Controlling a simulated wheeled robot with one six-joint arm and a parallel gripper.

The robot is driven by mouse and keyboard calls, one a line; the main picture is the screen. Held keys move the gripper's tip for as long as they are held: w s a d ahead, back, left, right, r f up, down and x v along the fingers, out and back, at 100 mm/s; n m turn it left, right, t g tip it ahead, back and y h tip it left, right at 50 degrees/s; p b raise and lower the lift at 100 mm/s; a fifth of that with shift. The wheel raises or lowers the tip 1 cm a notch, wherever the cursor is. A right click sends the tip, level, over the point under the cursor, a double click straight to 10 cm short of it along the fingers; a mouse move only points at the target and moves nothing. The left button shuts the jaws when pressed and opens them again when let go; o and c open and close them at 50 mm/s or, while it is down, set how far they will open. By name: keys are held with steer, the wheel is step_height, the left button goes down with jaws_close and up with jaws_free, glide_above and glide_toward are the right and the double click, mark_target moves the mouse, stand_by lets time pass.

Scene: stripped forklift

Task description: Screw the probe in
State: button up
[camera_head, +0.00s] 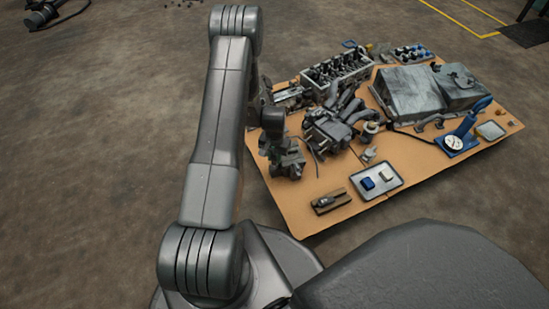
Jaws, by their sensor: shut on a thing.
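My gripper (284,160) is at the left part of the tan tabletop, beyond my raised arm. It is small and dark in this view, and its fingertips are hard to separate from the metal parts around it. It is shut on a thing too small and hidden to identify. I cannot pick out the probe with certainty. A wooden block (342,205) with a small dark metal piece (322,202) on it lies near the front edge. A dark metal engine assembly (327,132) with curved pipes stands just right of my gripper.
A tray (396,177) holds a blue piece (368,183) and a whitish piece (387,174). A cylinder head (337,72) and a large grey metal housing (410,92) stand at the back. A blue tool with a gauge (453,142) stands at right. The front right tabletop is mostly bare.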

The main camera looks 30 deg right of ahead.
mark_target(275, 156)
steer(key=m+b, duration=0.1)
steer(key=m, duration=0.4)
steer(key=shift+d+r+m, duration=0.1)
steer(key=shift+m, duration=0.2)
steer(key=m, duration=0.4)
steer(key=shift+w+m, duration=0.1)
steer(key=shift+m, duration=0.2)
steer(key=o, duration=0.9)
steer(key=shift+r, duration=0.1)
step_height(275, 156, up, 14)
steer(key=p, duration=0.4)
steer(key=shift+f, duration=0.25)
step_height(275, 156, down, 14)
steer(key=b, duration=0.4)
steer(key=shift+r+b, duration=0.1)
steer(key=shift+b, duration=0.2)
